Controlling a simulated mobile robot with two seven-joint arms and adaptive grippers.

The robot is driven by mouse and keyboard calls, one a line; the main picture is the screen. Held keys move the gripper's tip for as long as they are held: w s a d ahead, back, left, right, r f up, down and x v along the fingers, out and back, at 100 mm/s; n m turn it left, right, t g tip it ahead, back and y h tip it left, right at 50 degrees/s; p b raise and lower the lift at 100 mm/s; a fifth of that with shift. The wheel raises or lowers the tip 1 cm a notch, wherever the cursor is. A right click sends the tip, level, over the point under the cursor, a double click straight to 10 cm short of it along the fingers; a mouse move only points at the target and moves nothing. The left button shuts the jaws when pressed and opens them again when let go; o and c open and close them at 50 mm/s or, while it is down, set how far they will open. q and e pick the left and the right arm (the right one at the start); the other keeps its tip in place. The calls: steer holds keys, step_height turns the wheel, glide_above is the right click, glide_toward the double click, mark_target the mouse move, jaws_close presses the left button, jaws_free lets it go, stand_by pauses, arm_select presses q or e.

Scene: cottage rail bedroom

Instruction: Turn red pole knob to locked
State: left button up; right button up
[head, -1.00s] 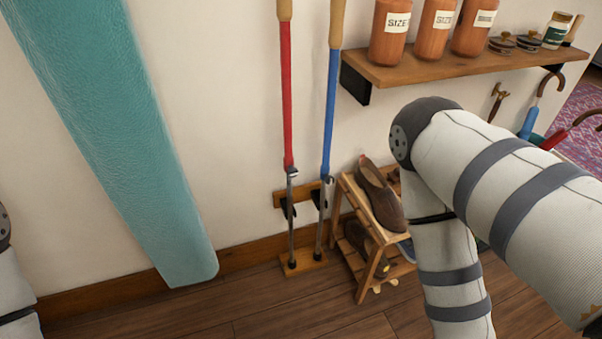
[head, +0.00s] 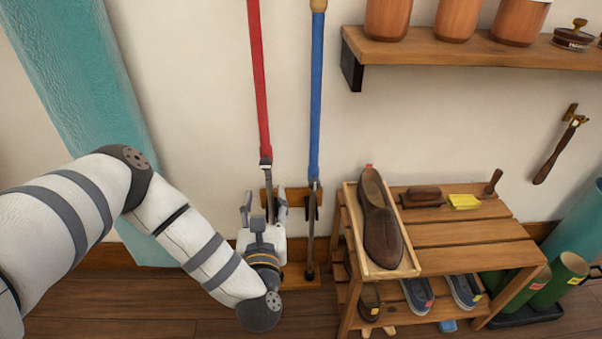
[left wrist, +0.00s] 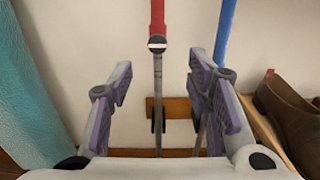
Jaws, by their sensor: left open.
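The red pole (head: 259,80) stands upright against the wall, with a thin metal shaft below its red part. Its knob (head: 266,161), at the bottom of the red part, is dark with a pale band in the left wrist view (left wrist: 157,42); the band looks level there. My left gripper (head: 264,200) is open, just below the knob in the head view. In the left wrist view its fingers (left wrist: 158,76) stand on either side of the pole's shaft, apart from it. The gripper hides the pole's lower end in the head view. My right gripper is out of view.
The blue pole (head: 317,90) stands close on the right; its shaft passes behind the right finger in the left wrist view. A wooden shoe rack (head: 470,233) with a brown shoe (head: 381,225) is farther right. A teal roll (head: 75,60) leans at left. A shelf (head: 470,60) is above.

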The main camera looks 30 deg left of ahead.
mark_target(265, 165)
arm_select(q)
steer(key=b+x, duration=0.2)
steer(key=x, duration=0.9)
steer(key=shift+w+a+b, duration=0.25)
steer(key=shift+a+b, duration=0.05)
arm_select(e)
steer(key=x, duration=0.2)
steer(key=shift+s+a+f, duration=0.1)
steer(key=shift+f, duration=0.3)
arm_select(q)
jaws_close()
